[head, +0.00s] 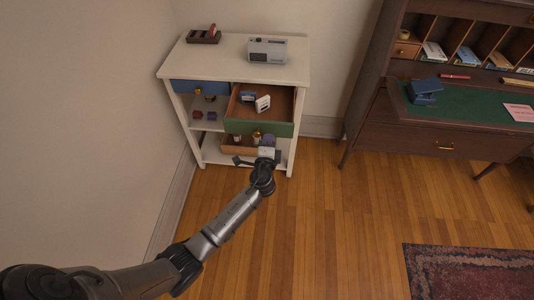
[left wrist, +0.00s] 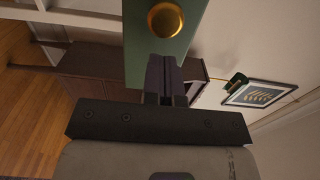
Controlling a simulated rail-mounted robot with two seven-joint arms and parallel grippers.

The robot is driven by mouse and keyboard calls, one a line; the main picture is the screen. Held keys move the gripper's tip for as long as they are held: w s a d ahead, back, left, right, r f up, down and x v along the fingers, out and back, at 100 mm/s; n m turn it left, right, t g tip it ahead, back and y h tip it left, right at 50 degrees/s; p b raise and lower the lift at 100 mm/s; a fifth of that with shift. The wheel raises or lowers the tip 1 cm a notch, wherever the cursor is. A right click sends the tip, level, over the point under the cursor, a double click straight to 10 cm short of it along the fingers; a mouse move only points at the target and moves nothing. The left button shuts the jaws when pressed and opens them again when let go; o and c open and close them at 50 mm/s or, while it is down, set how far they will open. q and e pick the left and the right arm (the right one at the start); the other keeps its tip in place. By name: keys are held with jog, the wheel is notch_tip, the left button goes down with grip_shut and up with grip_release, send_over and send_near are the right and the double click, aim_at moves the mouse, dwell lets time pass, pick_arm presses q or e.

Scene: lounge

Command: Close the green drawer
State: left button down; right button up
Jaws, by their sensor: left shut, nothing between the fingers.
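The green drawer (head: 260,127) is pulled out from the right side of the white cabinet (head: 224,66). Small items, one dark blue (head: 248,96) and one white (head: 263,103), lie inside it. My left gripper (head: 258,146) is at the drawer's front, by its brass knob. In the left wrist view the shut fingers (left wrist: 165,78) point at the green front (left wrist: 152,49), just below the round brass knob (left wrist: 166,20) in the picture. Nothing shows between the fingers. I cannot tell whether the fingertips touch the front. My right gripper is not in view.
A blue drawer (head: 199,87) beside the green one is shut. A grey device (head: 268,50) and a dark tray (head: 204,37) stand on the cabinet top. A wooden desk (head: 430,138) stands at the right. The wooden floor (head: 320,220) in front is clear up to a patterned rug (head: 470,272).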

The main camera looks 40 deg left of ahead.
aim_at(270, 127)
pick_arm(q)
jog(key=shift+b+x, duration=0.5)
jog(key=shift+x, duration=1.3)
jog(key=shift+a, duration=0.1)
